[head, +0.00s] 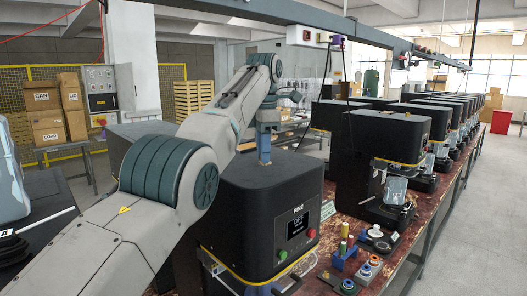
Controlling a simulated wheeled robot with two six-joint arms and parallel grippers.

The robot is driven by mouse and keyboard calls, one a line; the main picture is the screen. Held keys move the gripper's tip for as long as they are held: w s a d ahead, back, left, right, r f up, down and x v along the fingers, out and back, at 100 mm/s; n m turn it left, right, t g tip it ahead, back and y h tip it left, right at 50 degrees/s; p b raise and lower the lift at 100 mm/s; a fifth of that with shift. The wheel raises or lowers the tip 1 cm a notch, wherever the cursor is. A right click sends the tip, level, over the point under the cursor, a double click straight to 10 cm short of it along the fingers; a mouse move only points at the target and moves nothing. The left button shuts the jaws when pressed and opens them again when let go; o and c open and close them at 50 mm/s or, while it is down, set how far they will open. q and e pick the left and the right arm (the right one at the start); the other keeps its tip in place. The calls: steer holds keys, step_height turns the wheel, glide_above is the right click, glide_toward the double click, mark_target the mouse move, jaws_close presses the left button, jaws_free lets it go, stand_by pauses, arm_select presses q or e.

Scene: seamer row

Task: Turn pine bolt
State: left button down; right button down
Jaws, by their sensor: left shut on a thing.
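The dark machine (262,215) labelled PINE stands in front of me, with a small lit screen and green and red buttons on its front. My left arm reaches across from the lower left. My left gripper (264,150) points straight down at the top of this machine, near its back. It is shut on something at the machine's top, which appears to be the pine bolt. The bolt itself is hidden by the fingers. My right gripper is not in view.
A row of similar dark machines runs back along the worn red bench (425,200). A small blue holder (344,257) with spools and several round parts lie at the bench's front. An overhead rail (280,12) crosses above.

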arm_select(q)
steer(key=shift+f+n, duration=0.1)
steer(key=shift+n, duration=0.4)
steer(key=c, duration=1.3)
jaws_free()
step_height(320, 180, up, 11)
steer(key=p, duration=1)
steer(key=shift+p, duration=0.4)
steer(key=shift+f, duration=0.15)
